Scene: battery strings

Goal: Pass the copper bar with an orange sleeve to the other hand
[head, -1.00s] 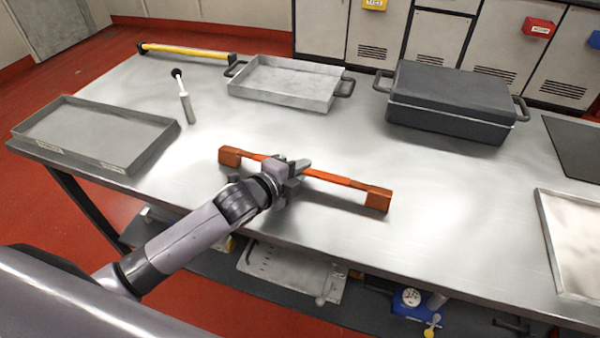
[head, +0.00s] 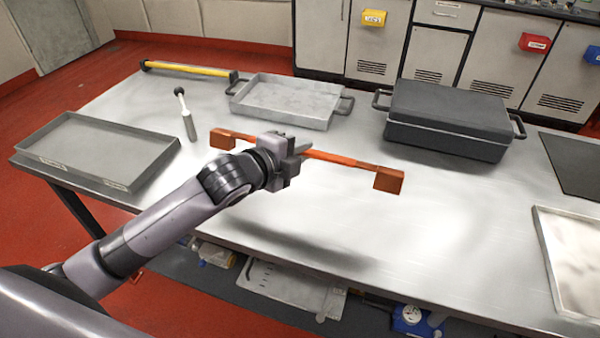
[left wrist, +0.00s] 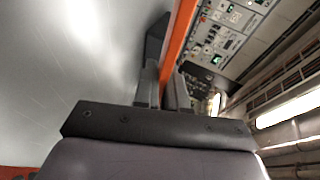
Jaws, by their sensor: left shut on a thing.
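The copper bar with an orange sleeve (head: 340,159) is held in the air above the steel table, with a copper block at each end. My left gripper (head: 296,150) is shut on it near its middle, and the jaws hide that part. The bar runs from upper left to lower right in the head view. In the left wrist view the orange sleeve (left wrist: 180,40) passes between the fingers (left wrist: 165,88). My right gripper is not in view.
The steel table (head: 440,230) is clear at its front middle. A grey tray (head: 165,155) lies at left, a shallow pan (head: 290,122) and a dark lidded case (head: 450,150) at the back. A white-handled tool (head: 188,122) and a yellow bar (head: 190,69) lie back left.

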